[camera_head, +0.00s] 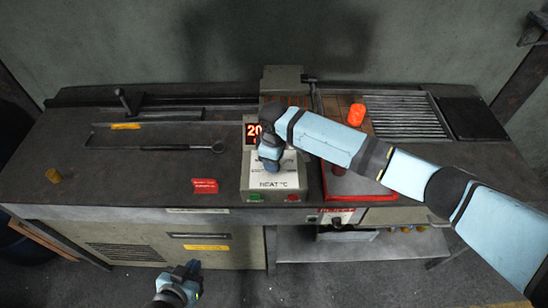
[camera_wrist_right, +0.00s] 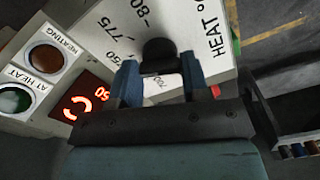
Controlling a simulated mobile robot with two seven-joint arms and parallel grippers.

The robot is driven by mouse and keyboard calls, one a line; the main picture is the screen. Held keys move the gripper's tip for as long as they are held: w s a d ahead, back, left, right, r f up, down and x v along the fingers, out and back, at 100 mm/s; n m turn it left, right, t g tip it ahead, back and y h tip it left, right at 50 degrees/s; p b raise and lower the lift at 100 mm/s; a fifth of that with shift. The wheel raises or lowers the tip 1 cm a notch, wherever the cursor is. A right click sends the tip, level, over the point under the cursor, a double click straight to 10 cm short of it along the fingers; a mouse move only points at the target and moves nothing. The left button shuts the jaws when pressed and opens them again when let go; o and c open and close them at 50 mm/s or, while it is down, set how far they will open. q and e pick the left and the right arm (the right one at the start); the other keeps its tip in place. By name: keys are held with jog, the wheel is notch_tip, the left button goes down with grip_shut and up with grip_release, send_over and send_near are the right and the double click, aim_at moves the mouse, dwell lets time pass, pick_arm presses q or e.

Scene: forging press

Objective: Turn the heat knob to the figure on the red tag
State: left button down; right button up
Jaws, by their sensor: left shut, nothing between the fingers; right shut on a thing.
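The heat control box (camera_head: 272,184) stands at the middle of the bench, its sloped face marked HEAT °C. My right gripper (camera_head: 269,163) is over that face, hiding the knob in the head view. In the right wrist view the dark round heat knob (camera_wrist_right: 158,50) sits between the fingers of my right gripper (camera_wrist_right: 160,78), which is shut on it. My left gripper (camera_head: 186,273) is shut and empty, low in front of the bench.
A red-lit display (camera_head: 253,132) starts with 20, partly hidden; it also shows in the wrist view (camera_wrist_right: 77,105) beside the HEATING (camera_wrist_right: 43,60) and AT HEAT (camera_wrist_right: 13,99) lamps. A glowing orange block (camera_head: 356,114) lies behind my right arm. Tongs (camera_head: 180,148) lie at left.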

dwell(0.3)
jog(key=o, duration=0.9)
notch_tip(320, 180, up, 14)
jog(key=shift+f+b, duration=0.1)
jog(key=shift+b, duration=0.95)
